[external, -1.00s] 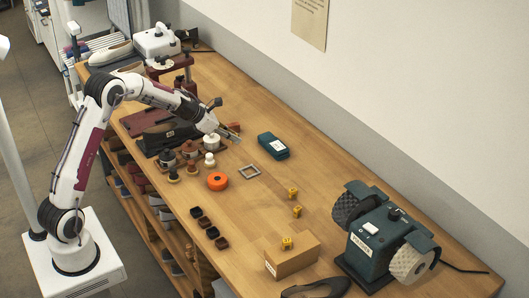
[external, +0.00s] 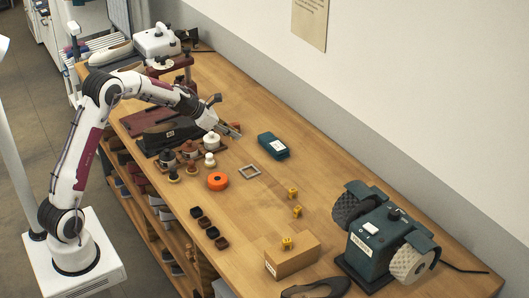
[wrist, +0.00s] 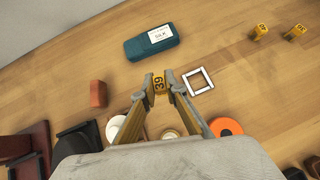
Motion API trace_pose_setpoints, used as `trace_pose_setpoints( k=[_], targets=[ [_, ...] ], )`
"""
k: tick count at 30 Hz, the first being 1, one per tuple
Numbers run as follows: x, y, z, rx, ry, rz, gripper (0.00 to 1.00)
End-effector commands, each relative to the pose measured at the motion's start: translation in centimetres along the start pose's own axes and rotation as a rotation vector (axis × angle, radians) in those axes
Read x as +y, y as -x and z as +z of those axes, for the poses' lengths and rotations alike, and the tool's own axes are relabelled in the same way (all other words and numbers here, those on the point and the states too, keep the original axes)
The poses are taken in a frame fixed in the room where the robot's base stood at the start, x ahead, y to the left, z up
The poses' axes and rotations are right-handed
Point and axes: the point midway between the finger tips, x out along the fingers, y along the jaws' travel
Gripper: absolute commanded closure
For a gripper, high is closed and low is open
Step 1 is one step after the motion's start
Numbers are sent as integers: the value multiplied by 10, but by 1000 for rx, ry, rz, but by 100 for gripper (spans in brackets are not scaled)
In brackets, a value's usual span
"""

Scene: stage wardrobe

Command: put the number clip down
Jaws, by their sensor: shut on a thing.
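My gripper (external: 234,132) is above the wooden bench. In the wrist view my gripper (wrist: 162,84) is shut on a yellow number clip (wrist: 160,84) marked 39. The clip sits between the fingertips and looks held above the bench top; in the external view it is too small to make out. Two other yellow number clips, one (wrist: 262,30) and another (wrist: 298,30), stand on the bench in the wrist view. A third yellow clip (external: 287,243) is on the cardboard box (external: 292,258). A square metal frame (external: 249,171) lies flat on the bench near my gripper.
A teal case (external: 273,146) lies beyond my gripper. An orange tape roll (external: 217,181) and a white spool (external: 210,160) are nearby. A green grinding machine (external: 374,240) stands at the right end.

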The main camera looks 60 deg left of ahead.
Motion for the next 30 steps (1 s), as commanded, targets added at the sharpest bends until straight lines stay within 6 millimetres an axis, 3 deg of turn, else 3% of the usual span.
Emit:
trace_pose_setpoints(
  k=[8,14,20,30],
  targets=[
    [-5,-2,2,0,-6,-6,97],
    [-32,-9,12,0,-36,-35,97],
    [-84,-20,31,-1,-93,-92,97],
    [-196,-30,63,-1,-225,-224,97]
  ],
)
